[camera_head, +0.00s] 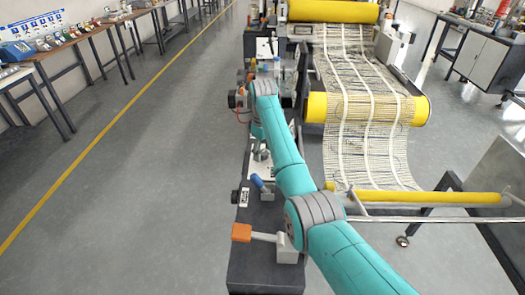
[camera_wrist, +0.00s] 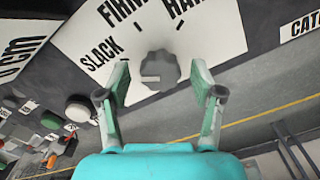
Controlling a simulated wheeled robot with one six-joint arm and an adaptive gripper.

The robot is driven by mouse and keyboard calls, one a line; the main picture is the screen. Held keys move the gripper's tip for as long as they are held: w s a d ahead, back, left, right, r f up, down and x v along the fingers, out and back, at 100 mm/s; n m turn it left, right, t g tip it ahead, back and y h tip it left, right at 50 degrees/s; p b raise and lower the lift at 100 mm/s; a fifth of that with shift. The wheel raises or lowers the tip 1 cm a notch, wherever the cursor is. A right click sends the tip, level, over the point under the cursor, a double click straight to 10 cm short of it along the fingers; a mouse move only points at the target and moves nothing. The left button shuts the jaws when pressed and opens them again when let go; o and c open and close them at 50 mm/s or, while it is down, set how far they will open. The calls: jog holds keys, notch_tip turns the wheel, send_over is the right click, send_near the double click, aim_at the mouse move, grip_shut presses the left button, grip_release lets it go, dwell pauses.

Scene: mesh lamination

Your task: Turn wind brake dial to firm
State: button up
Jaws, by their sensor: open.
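The wind brake dial (camera_wrist: 158,68) is a grey round knob on a white plate (camera_wrist: 218,38) in the wrist view. The plate carries the words SLACK, FIRM and, partly cut off, a third word beginning HA. A pale mark on the knob points left, to the SLACK side, and not at the tick under FIRM. My gripper (camera_wrist: 160,72) is open, its two fingertips on either side of the knob. I cannot tell whether they touch it. In the head view the dial and fingertips cannot be made out; my arm reaches forward along the machine's left side.
An orange-handled lever (camera_head: 242,233) and a blue-handled lever (camera_head: 257,182) stand on the dark machine rail near my arm. Mesh (camera_head: 362,120) runs over yellow rollers (camera_head: 415,109) to the right. The floor (camera_head: 150,190) to the left is clear.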

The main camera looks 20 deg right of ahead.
jog(key=c, duration=1.1)
jog(key=shift+c, duration=0.2)
jog(key=shift+m, duration=0.4)
jog(key=m, duration=0.5)
jog(key=shift+m, duration=0.3)
jog(key=m, duration=0.5)
jog(key=shift+a, duration=0.1)
jog(key=shift+m, duration=0.3)
jog(key=o, duration=1.1)
jog(key=shift+o, duration=0.2)
